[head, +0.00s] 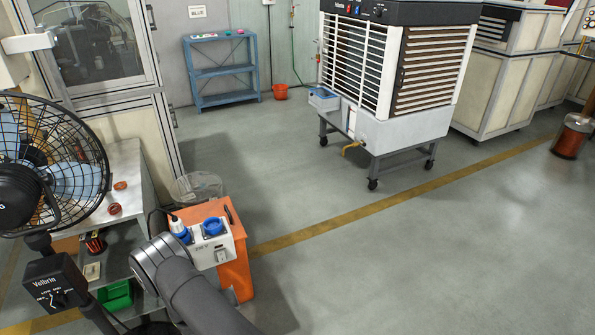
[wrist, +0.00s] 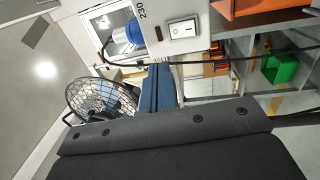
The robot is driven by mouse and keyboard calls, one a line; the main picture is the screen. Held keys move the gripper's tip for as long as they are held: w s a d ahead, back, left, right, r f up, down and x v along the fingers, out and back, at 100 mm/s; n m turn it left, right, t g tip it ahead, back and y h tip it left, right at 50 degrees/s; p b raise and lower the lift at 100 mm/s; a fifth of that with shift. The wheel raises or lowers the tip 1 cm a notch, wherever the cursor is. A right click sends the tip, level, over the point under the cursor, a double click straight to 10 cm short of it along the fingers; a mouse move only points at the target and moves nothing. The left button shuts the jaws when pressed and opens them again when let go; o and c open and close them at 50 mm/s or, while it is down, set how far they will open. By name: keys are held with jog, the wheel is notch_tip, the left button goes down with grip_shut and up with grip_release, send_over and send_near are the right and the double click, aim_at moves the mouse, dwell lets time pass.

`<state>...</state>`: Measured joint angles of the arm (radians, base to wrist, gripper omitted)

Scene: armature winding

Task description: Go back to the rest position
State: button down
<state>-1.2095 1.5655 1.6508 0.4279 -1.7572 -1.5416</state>
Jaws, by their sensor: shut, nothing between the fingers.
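My gripper (wrist: 158,68) shows in the wrist view as two dark blue fingers side by side, rising from the wide black gripper body (wrist: 180,140). The fingers are shut with nothing between them. They are in front of a white electrical box (wrist: 195,50) marked 230, with a rocker switch and a blue socket; contact cannot be told. In the head view, my grey arm reaches up from the bottom edge beside this white box (head: 222,250) on an orange stand (head: 238,277). My gripper is hidden in that view.
A black caged fan (head: 75,165) stands at left by a metal workbench (head: 130,160). A green bin (head: 115,296) sits on a lower shelf. A wire basket (head: 197,188) is behind the orange stand. An air cooler (head: 395,70) stands farther back.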

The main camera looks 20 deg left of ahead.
jog(key=w+a+f, duration=0.3)
jog(key=w+a, duration=0.2)
jog(key=r+v, duration=0.1)
jog(key=v, duration=0.6)
jog(key=shift+s+d+f, duration=0.2)
